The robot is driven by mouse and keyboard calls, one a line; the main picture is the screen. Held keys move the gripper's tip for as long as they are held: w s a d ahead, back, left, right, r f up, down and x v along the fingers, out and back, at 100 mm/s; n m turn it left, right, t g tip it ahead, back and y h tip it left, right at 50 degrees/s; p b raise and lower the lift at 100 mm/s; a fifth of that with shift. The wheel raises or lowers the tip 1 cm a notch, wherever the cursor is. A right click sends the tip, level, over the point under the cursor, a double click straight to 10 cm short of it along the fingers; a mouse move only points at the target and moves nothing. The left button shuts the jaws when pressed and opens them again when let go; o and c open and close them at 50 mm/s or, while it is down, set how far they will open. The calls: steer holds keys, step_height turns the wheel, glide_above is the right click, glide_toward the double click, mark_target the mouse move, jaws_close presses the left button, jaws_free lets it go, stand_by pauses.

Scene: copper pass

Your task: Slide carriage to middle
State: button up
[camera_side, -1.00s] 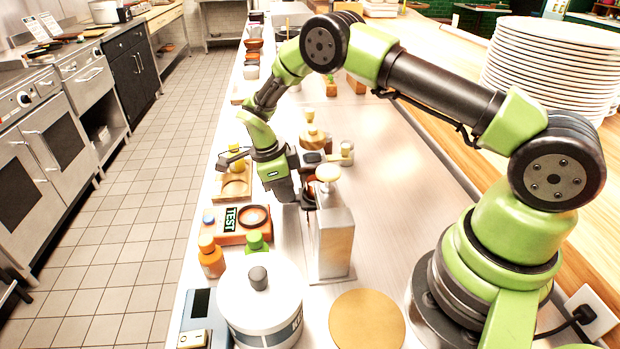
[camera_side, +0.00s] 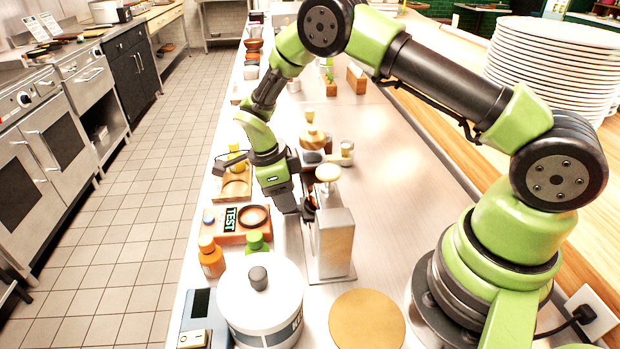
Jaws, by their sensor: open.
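A grey metal unit (camera_side: 333,245) stands upright on a flat base plate on the steel counter, near the middle of the view. A round beige knob (camera_side: 328,173) shows just behind its top. I cannot make out for sure which part is the carriage, or where it sits along its travel. My gripper (camera_side: 308,212) points down at the unit's left side, close to its upper edge. It is open. The fingertips are small and partly hidden by the unit, so I cannot tell whether they touch it.
A white lidded canister (camera_side: 260,305), orange bottle (camera_side: 211,258) and green bottle (camera_side: 256,244) stand left of the unit. Stacked plates (camera_side: 552,65) stand back right.

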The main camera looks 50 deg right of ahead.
steer(key=shift+r, duration=2.45)
steer(key=shift+r, duration=0.3)
steer(key=s+a+r+n+t+y, duration=0.1)
steer(key=s+r+n+t, duration=0.15)
steer(key=r+n, duration=0.45)
steer(key=s+r+n+t+y, duration=0.1)
steer(key=s+r+n+t, duration=0.2)
steer(key=r, duration=0.7)
steer(key=s+r+n+t+y, duration=0.1)
steer(key=s+r+n+t, duration=0.1)
steer(key=s+n, duration=0.4)
steer(key=s+a+r+n+t+y, duration=0.1)
steer(key=s+r+n, duration=0.2)
steer(key=s+n, duration=0.3)
steer(key=shift+s+a+r+n+t, duration=0.3)
steer(key=shift+s+r+n+t, duration=0.1)
steer(key=shift+s, duration=1.3)
